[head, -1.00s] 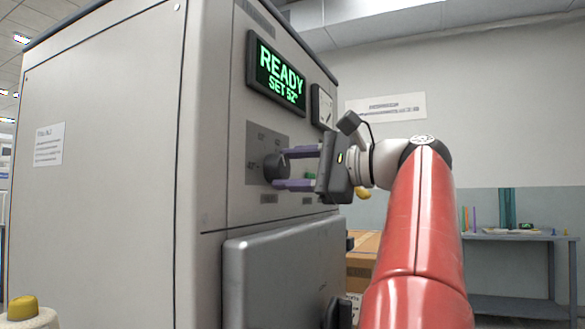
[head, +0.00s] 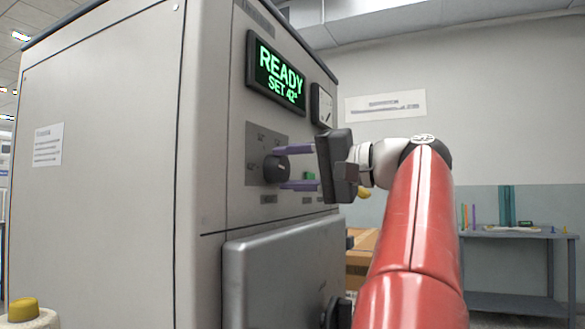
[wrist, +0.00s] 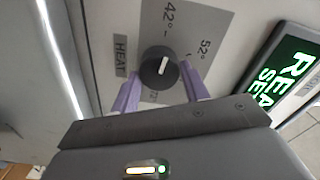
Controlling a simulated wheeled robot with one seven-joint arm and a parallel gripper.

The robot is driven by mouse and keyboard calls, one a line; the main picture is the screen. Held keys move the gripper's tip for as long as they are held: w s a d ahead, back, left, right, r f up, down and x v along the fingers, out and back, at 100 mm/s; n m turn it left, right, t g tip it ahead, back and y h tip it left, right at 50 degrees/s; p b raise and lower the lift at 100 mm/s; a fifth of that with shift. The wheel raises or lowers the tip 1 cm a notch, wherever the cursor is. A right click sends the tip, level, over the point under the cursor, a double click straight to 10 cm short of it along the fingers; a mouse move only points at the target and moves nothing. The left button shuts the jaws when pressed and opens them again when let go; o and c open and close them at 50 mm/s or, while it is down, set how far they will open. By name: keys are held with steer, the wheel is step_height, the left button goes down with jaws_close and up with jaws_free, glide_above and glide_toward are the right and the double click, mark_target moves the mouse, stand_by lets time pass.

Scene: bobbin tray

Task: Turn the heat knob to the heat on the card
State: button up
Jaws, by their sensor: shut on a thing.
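The heat knob (head: 276,169) is a round black dial on a grey plate on the machine's front. The display (head: 277,76) reads READY, SET 42°. My gripper (head: 282,168) is shut on the knob, one purple finger on each side, as the wrist view also shows (wrist: 160,78). I cannot identify the heat card; a paper (head: 48,146) on the machine's side is too small to read.
A grey door panel (head: 280,280) juts out below the knob. A gauge (head: 322,105) sits right of the display. A yellow-topped item (head: 23,308) stands at lower left. A table (head: 515,235) is at the far right.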

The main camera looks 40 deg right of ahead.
steer(key=shift+n, duration=0.5)
steer(key=o, duration=1)
steer(key=p+v, duration=0.1)
steer(key=v, duration=0.7)
